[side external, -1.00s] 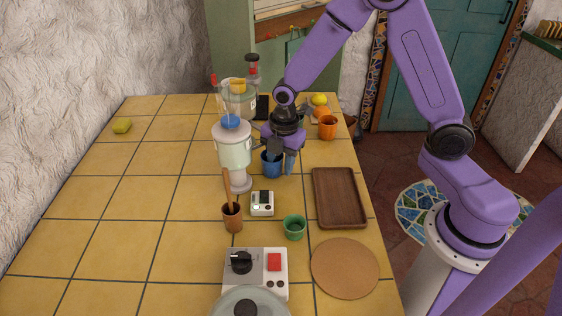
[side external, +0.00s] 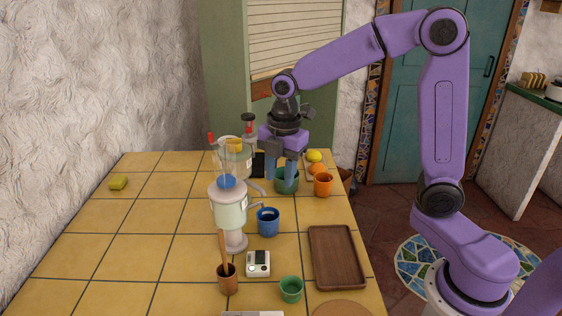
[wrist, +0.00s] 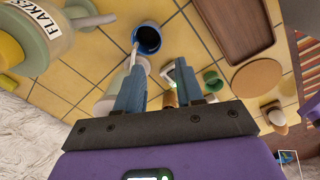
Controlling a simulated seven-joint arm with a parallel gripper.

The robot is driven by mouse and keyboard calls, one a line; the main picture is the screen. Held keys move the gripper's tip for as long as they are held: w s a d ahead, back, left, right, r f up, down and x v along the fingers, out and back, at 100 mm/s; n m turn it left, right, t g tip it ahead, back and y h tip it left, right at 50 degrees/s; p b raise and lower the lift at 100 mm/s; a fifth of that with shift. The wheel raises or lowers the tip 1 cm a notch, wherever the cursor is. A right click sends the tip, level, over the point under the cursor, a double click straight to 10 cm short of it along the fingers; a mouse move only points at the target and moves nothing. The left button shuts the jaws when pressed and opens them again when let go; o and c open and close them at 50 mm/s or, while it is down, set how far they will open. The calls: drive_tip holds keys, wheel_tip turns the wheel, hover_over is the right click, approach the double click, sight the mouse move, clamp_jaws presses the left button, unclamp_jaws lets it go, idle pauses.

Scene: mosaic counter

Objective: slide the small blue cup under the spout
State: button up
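The small blue cup (side external: 268,221) stands upright on the tiles, just right of the front dispenser (side external: 229,212), which has a blue lid. This dispenser's spout (side external: 256,205) reaches toward the cup's rim. In the wrist view the cup (wrist: 147,39) looks empty, and the pale spout (wrist: 133,56) ends at its edge; I cannot tell whether it is over the opening. My gripper (side external: 281,181) is behind the cup, apart from it, in front of a larger green cup (side external: 291,185). Its fingers (wrist: 158,68) are spread with nothing held between them.
A second dispenser (side external: 234,160), labelled in the wrist view, stands behind. A white scale-like device (side external: 258,264), brown utensil cup (side external: 228,281), small green cup (side external: 291,289) and wooden tray (side external: 337,257) are in front. An orange cup (side external: 323,185) is right.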

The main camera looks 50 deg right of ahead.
drive_tip(key=shift+r, duration=1.35)
drive_tip(key=shift+s, duration=0.15)
drive_tip(key=s+d+f+m, duration=0.1)
drive_tip(key=s+m, duration=0.3)
drive_tip(key=s, duration=0.8)
drive_tip(key=s+d+f+m, duration=0.1)
drive_tip(key=s+f+m, duration=0.3)
drive_tip(key=s, duration=0.9)
drive_tip(key=shift+g, duration=0.3)
